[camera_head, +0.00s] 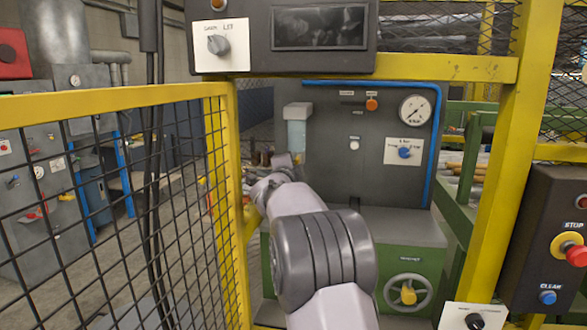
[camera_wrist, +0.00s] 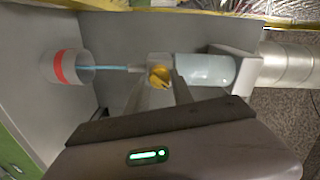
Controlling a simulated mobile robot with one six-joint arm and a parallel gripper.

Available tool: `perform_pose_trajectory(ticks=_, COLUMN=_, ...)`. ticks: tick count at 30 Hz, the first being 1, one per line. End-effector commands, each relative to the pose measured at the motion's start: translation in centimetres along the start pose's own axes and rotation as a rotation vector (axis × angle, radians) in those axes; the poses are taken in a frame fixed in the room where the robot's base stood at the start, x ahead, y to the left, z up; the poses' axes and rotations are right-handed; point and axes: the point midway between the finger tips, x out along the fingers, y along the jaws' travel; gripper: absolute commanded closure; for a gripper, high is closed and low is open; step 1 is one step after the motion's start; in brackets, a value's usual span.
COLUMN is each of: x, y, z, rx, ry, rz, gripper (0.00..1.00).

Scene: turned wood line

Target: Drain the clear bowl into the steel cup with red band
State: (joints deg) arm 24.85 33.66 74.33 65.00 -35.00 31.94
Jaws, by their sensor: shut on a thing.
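The clear bowl (camera_wrist: 205,71) hangs under a grey housing (camera_wrist: 238,68) in the wrist view, which is turned so that down is to the left. It also shows in the head view (camera_head: 297,136). Its liquid level is hard to tell. A yellow drain tap (camera_wrist: 159,76) sits at its lower end. My gripper (camera_wrist: 160,88) is shut on the tap, its fingers partly hidden. A thin blue stream (camera_wrist: 112,68) runs from the outlet into the steel cup with red band (camera_wrist: 82,67). The cup stands upright below the outlet; I cannot make it out in the head view.
A yellow mesh fence (camera_head: 185,92) stands at the left and a yellow post (camera_head: 505,150) at the right. My arm passes between them. The grey machine panel (camera_head: 370,170) has a gauge (camera_head: 415,110) and a blue knob (camera_head: 404,152). A green handwheel cabinet (camera_head: 380,270) stands below.

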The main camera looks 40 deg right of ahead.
Motion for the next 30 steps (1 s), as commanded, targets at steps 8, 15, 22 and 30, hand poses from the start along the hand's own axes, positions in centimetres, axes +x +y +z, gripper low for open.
perform_pose_trajectory(ticks=8, x=0.00, y=0.09, z=0.00, rx=0.119, ry=0.000, rz=0.001, gripper=1.00)
perform_pose_trajectory(ticks=15, x=0.00, y=0.09, z=0.00, rx=0.160, ry=0.000, rz=0.001, gripper=1.00)
perform_pose_trajectory(ticks=22, x=0.00, y=0.08, z=0.00, rx=0.165, ry=0.000, rz=0.001, gripper=1.00)
perform_pose_trajectory(ticks=30, x=0.00, y=0.08, z=0.00, rx=0.165, ry=0.000, rz=0.001, gripper=0.56)
